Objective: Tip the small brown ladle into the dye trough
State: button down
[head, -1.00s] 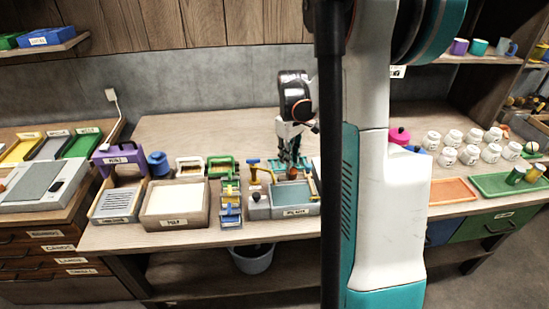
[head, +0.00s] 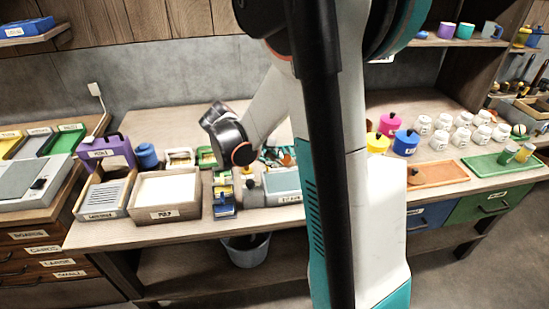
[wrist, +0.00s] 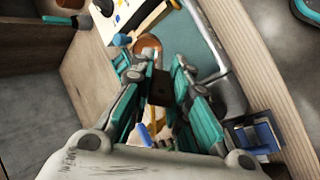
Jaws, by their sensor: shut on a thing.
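In the wrist view my gripper (wrist: 165,82) is shut on a dark brown piece of the small brown ladle (wrist: 160,90). A rounded orange-brown cup (wrist: 148,45), perhaps its bowl, shows just beyond the fingertips. A grey basin with blue-green contents (wrist: 205,42) lies beyond and beside the fingers. It also shows in the head view as a labelled grey basin (head: 284,184) on the bench. I cannot read its label surely, nor tell whether it is the dye trough. In the head view my arm hides most of the fingers and the ladle.
A white-filled pulp vat (head: 163,190) stands left of the basin, with a purple stand (head: 107,153) behind. Right of my arm are lidded coloured pots (head: 389,125), white jars (head: 440,140), an orange tray (head: 437,174) and a green tray (head: 500,162). A bucket (head: 246,250) sits below the bench.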

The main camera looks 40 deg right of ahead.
jog(key=f+h+b, duration=0.1)
jog(key=b, duration=0.1)
jog(key=a+f+h+b, duration=0.1)
jog(key=f+h+b, duration=0.1)
jog(key=b, duration=0.1)
jog(key=a+f+h+b, duration=0.1)
jog(key=b, duration=0.2)
jog(key=shift+f, duration=0.4)
jog(key=shift+w+a+f+h+b, duration=0.1)
jog(key=shift+w+f+h+b, duration=0.05)
jog(key=shift+f+h+b, duration=0.5)
jog(key=shift+a+f+h+p, duration=0.1)
jog(key=shift+f+h+p, duration=0.2)
jog(key=shift+f+h, duration=0.5)
jog(key=shift+f, duration=0.1)
